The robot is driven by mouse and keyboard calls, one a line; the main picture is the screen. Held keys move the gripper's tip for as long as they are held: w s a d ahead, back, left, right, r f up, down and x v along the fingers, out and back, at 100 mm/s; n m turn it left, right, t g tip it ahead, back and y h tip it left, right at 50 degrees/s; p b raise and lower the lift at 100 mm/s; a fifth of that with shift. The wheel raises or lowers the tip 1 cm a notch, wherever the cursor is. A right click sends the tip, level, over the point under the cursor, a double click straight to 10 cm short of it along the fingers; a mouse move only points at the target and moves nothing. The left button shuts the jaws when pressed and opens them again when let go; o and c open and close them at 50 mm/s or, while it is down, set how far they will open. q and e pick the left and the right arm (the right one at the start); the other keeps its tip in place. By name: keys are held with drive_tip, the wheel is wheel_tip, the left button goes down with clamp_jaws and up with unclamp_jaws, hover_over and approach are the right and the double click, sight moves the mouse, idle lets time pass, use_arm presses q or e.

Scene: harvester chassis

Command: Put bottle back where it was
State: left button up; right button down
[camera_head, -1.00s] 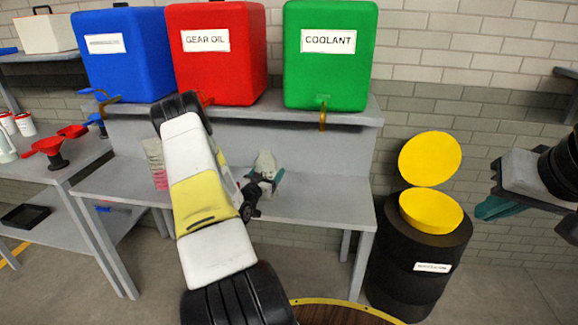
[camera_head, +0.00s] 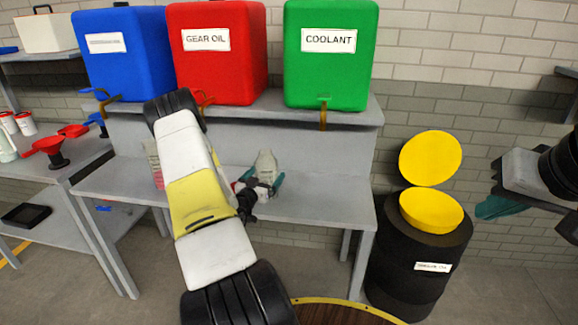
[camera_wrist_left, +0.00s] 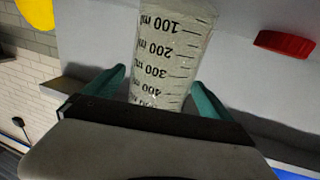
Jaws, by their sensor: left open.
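A clear, tapered bottle with millilitre markings (camera_head: 265,166) stands on the grey workbench below the coolant container. My left gripper (camera_head: 263,183) is open, with one teal finger on each side of the bottle's lower part. In the left wrist view the bottle (camera_wrist_left: 172,60) is between the two spread fingers (camera_wrist_left: 158,92), with gaps on both sides.
Blue (camera_head: 122,60), red (camera_head: 215,55) and green (camera_head: 328,60) containers stand on the shelf above. A black drum (camera_head: 415,265) with a yellow funnel (camera_head: 432,210) is at the right. A red cap (camera_wrist_left: 285,44) shows beside the bottle in the left wrist view. The bench's right part is clear.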

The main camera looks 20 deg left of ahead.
use_arm(q)
drive_tip(key=s, duration=0.8)
drive_tip(key=shift+s+d, duration=0.2)
drive_tip(key=shift+s, duration=0.1)
